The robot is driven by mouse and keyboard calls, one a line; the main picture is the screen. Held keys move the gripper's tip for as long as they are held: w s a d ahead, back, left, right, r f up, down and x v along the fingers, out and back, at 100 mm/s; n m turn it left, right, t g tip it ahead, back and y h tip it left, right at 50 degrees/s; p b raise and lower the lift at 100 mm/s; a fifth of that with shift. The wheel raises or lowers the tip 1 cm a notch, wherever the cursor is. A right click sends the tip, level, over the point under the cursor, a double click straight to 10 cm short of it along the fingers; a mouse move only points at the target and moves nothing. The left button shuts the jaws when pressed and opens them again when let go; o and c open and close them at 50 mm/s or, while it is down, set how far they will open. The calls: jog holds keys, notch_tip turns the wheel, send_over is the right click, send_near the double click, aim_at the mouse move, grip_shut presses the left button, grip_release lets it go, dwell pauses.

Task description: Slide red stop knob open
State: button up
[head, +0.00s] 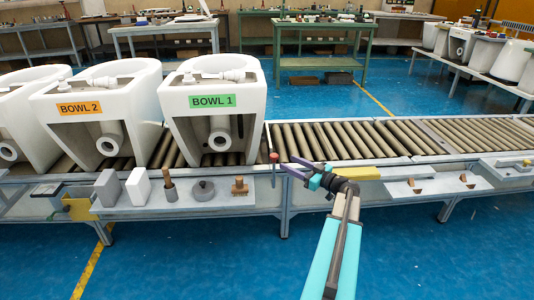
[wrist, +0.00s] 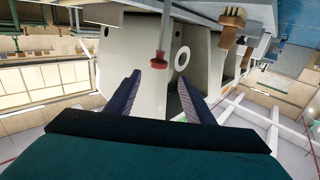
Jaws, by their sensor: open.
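The red stop knob (head: 273,157) tops a short dark rod at the conveyor's front edge, just right of the bowl labelled BOWL 1 (head: 212,112). In the wrist view, which is turned over, the red knob (wrist: 159,61) hangs at the end of its rod, just beyond the fingertips and in line with the gap between them. My gripper (head: 287,163) is open and empty, close to the right of the knob in the head view. Its two dark fingers (wrist: 159,78) are spread wide in the wrist view. I see no contact with the knob.
The bowl labelled BOWL 2 (head: 95,118) stands left of BOWL 1 on the rollers. The roller conveyor (head: 350,140) is clear to the right. A front shelf (head: 225,197) holds blocks, brushes and a grey round part. A yellow piece (head: 365,173) lies behind my wrist.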

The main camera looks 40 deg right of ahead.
aim_at(274, 157)
jog(key=shift+d, duration=0.1)
jog(key=w+a+b, duration=0.1)
jog(key=w, duration=1.2)
jog(key=shift+w+b, duration=0.25)
jog(key=shift+b, duration=0.05)
jog(key=shift+a, duration=0.1)
grip_shut()
